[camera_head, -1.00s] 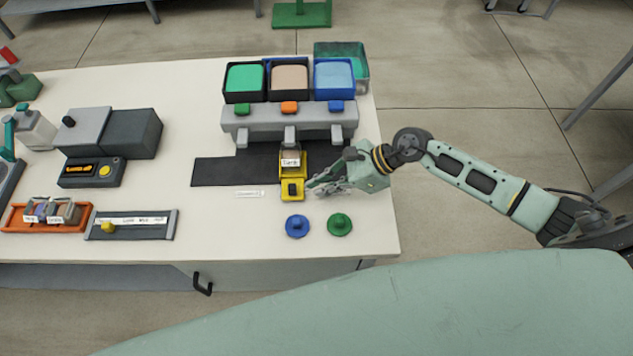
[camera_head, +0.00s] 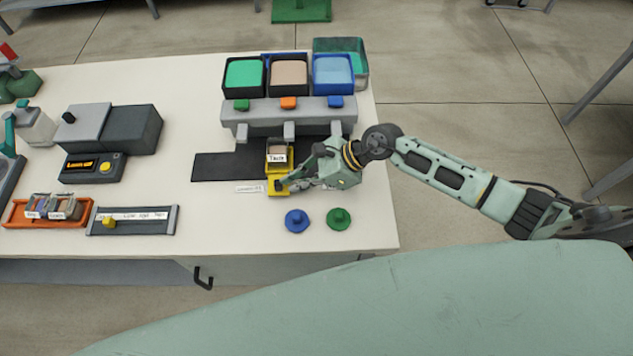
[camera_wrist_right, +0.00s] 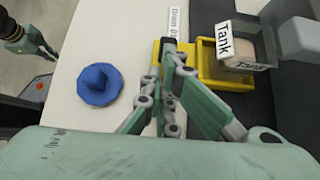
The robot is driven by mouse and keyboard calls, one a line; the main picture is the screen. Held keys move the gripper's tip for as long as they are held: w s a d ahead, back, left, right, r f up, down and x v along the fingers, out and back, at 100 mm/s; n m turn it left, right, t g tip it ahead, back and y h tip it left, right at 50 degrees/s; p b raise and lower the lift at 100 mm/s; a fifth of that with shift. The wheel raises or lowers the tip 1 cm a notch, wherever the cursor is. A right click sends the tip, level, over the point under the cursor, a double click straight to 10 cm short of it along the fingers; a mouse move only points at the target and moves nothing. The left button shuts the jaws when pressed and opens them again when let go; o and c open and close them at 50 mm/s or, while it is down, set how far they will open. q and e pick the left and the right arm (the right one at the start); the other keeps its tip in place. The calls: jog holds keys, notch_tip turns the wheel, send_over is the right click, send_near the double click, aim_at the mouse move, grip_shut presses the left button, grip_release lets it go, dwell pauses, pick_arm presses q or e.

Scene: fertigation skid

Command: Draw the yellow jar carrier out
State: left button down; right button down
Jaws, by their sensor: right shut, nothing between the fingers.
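The grey dispenser (camera_head: 262,117) with three spouts stands behind the carrier, below three coloured bins. The black strip (camera_head: 222,168) is free to the left. A blue knob (camera_head: 297,221) and a green knob (camera_head: 339,219) stand nearer the table's front edge. A label lies left of the carrier's front.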

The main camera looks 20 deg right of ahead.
jog(key=w+a+b, duration=0.1)
jog(key=a, duration=0.5)
jog(key=w+a+b, duration=0.1)
jog(key=w+a, duration=0.1)
jog(key=a, duration=0.4)
jog(key=w+a+b, duration=0.1)
jog(key=w+a, duration=0.1)
jog(key=a, duration=0.4)
jog(key=shift+w+d+f+b, duration=0.1)
jog(key=shift+d+b, duration=0.1)
jog(key=shift+b, duration=0.1)
